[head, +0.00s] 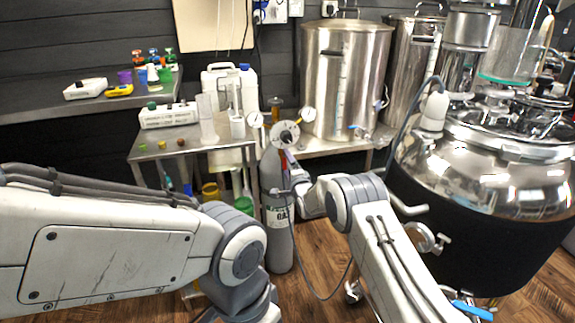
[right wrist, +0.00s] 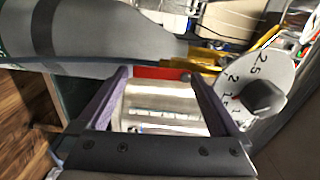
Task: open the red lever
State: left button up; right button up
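The red lever (right wrist: 158,72) lies across the gap between my right fingertips in the right wrist view. In the head view the red lever (head: 283,166) is a small patch near the top of the grey gas cylinder (head: 279,240), partly hidden by my gripper. My right gripper (right wrist: 158,82) is open, with one finger toward each end of the visible red part. I cannot tell whether the fingers touch it. In the head view my right gripper (head: 291,163) is at the cylinder's valve. My left arm is folded at the lower left, and its gripper is out of view.
A numbered dial (right wrist: 262,90) is close to the right finger. A steel table (head: 165,146) with labware is on the left, and a large steel kettle (head: 470,170) is on the right. A thin hose hangs by the cylinder.

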jog(key=p+v, duration=0.2)
jog(key=v, duration=0.8)
jog(key=shift+s, duration=0.25)
jog(key=shift+d, duration=0.1)
